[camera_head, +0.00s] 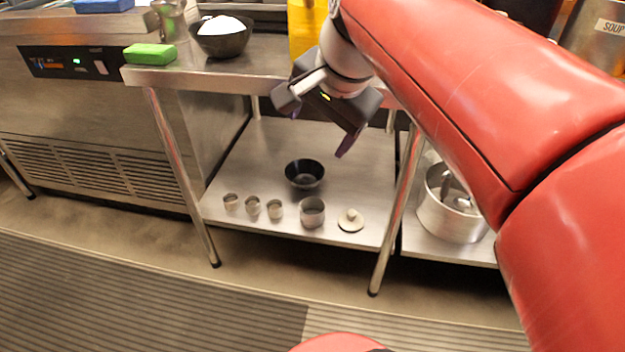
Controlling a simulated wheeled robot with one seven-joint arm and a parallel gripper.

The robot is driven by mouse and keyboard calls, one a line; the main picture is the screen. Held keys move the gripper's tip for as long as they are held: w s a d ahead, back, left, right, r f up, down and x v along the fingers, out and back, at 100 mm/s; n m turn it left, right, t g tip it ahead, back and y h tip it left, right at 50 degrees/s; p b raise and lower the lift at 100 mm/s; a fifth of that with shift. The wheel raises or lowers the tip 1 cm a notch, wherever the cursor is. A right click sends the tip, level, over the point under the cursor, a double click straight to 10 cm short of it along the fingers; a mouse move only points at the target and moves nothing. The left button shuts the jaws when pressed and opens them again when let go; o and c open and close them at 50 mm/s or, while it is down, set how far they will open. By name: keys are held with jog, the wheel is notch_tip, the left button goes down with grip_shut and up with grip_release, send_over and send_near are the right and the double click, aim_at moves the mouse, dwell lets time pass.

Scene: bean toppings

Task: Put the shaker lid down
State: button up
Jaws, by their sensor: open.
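A small round pale lid with a knob, which looks like the shaker lid (351,220), lies on the lower steel shelf (240,170) near its front edge. My gripper (312,128) is open and empty. It hangs in front of the table edge, above the lower shelf and well apart from the lid. A metal cup (312,213), perhaps the shaker body, stands just left of the lid.
Several small metal cups (253,207) and a black bowl (304,174) stand on the lower shelf. On the tabletop are a black bowl with white contents (221,42), a green sponge (150,54) and a yellow container (303,30). A steel pot (450,215) stands at right.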

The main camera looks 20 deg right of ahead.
jog(key=s+a+f+n, duration=0.4)
jog(key=s+f+n, duration=0.5)
jog(key=f+n, duration=0.2)
notch_tip(320, 180, down, 2)
jog(key=shift+f+n+h, duration=0.25)
jog(key=shift+n+h, duration=0.05)
jog(key=shift+n, duration=0.1)
